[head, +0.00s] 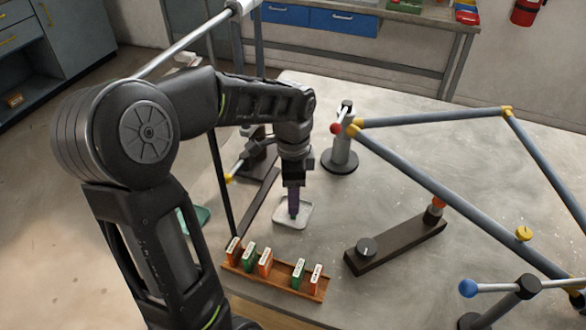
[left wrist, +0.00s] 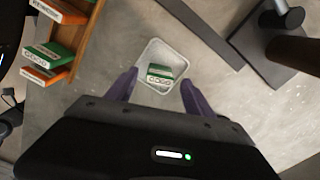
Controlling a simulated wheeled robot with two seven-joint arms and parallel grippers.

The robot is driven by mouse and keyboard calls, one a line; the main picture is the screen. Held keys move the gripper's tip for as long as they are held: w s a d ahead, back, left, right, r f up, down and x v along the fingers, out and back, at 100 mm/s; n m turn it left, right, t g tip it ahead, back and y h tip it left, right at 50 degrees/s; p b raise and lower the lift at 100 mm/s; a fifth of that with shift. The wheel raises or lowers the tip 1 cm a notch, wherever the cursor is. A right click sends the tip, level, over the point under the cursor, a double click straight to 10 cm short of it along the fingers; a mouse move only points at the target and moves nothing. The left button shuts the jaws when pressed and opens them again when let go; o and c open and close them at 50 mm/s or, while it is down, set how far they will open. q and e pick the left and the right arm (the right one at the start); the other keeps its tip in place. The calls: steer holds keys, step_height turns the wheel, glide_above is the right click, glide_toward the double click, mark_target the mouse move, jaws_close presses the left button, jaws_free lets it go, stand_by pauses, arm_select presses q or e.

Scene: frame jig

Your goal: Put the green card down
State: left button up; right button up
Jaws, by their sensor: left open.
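A green card (left wrist: 159,75) with a white labelled edge lies in the shallow white tray (left wrist: 150,55), seen in the left wrist view. In the head view the white tray (head: 302,222) is on the grey table and my left gripper (head: 293,213) hangs over it, mostly hiding the card. In the left wrist view the purple fingers of my left gripper (left wrist: 160,88) are spread apart, with the card between and just ahead of them; they do not touch it. My right gripper is in neither view.
A wooden rack (head: 275,279) with several green and orange cards stands in front of the tray. A dark bar with a knob (head: 397,243) lies to its right. A post on a round base (head: 341,153) and a blue-grey tube frame (head: 430,196) stand behind and right.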

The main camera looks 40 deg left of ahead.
arm_select(q)
step_height(320, 180, up, 9)
